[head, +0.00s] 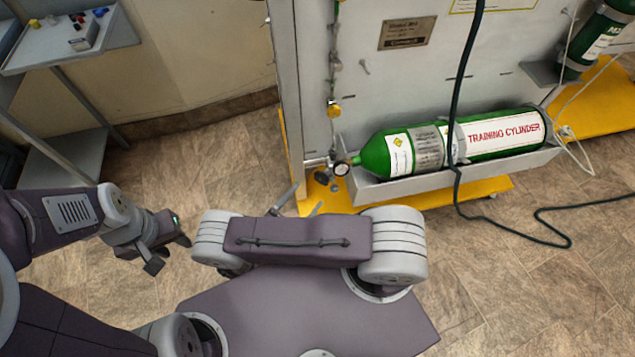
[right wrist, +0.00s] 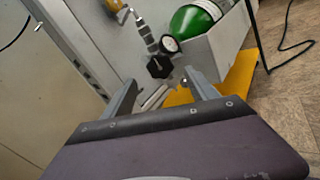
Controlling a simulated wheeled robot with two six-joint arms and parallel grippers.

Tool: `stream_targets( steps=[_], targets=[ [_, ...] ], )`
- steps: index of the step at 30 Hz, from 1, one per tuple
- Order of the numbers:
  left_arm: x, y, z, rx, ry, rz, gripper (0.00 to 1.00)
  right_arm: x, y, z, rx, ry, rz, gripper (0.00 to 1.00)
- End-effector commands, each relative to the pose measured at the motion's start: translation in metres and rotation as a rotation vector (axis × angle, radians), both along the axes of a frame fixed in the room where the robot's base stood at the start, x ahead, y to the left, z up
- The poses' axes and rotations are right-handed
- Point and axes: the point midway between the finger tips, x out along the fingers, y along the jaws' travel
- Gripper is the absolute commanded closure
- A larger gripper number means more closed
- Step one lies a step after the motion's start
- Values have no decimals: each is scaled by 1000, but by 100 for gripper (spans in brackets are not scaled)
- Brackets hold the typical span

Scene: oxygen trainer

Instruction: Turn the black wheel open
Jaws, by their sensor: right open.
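The black wheel (right wrist: 158,67) is a small dark knob below the gauge and valve fittings in the right wrist view. In the head view the black wheel (head: 321,178) is small and sits just left of the round gauge (head: 341,169) at the green cylinder's neck. My right gripper (right wrist: 158,82) is open and empty, its fingers apart. The wheel appears beyond and between its fingertips; the exact gap cannot be told. In the head view its fingers show partly behind my forearm. My left gripper (head: 168,254) is open and empty over bare floor, far left of the wheel.
The green training cylinder (head: 470,140) lies in a grey trough on a panel with a yellow base (head: 435,196). A small table (head: 60,45) with coloured parts stands at upper left. Floor between is clear.

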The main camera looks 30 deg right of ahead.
Motion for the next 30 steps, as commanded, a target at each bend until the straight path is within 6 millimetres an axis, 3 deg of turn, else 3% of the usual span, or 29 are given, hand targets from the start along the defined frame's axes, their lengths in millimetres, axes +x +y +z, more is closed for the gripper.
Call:
stream_targets(
  steps=[3, 9, 20, 24, 27, 30],
  targets=[
    [0, 0, -1, 0, 0, 0, 64, 12, -25, 0, -2, 2, -8, 33],
    [0, 0, -4, 0, 0, 0, 64, 28, -54, 0, -1, 1, -5, 33],
    [0, 0, -4, 0, 0, 0, 64, 33, -61, 0, 1, -1, -1, 33],
    [0, 0, -4, 0, 0, 0, 64, 33, -61, 0, 1, -1, -1, 72],
    [0, 0, -4, 0, 0, 0, 64, 33, -61, 0, 1, -1, -2, 95],
    [0, 0, -4, 0, 0, 0, 64, 33, -61, 0, -1, 2, -2, 95]
  ],
)
